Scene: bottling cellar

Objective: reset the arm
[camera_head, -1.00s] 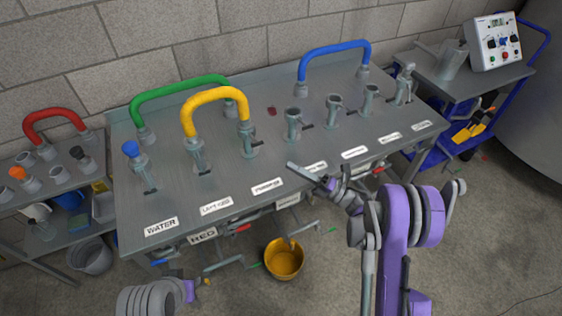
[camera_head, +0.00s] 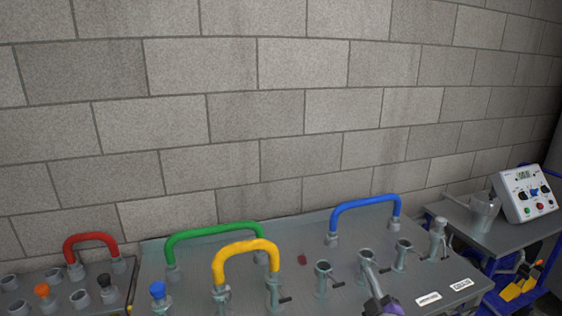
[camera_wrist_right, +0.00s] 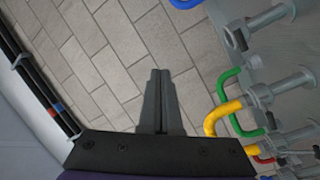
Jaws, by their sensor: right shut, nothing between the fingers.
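My right gripper (camera_head: 371,274) shows at the bottom of the head view, in front of the steel bench's row of upright valve fittings. Part of its purple arm shows at the bottom edge. In the right wrist view its two grey fingers (camera_wrist_right: 160,74) lie together with nothing between them, against a background of grey blocks. I cannot tell from the head view whether the fingers touch the fitting behind them. My left gripper is not in view.
The steel bench (camera_head: 345,299) carries a green hose (camera_head: 212,228), a yellow hose (camera_head: 246,245) and a blue hose (camera_head: 363,204). A red hose (camera_head: 90,238) is at left. A control box (camera_head: 526,194) stands at right. The block wall (camera_head: 250,110) rises behind.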

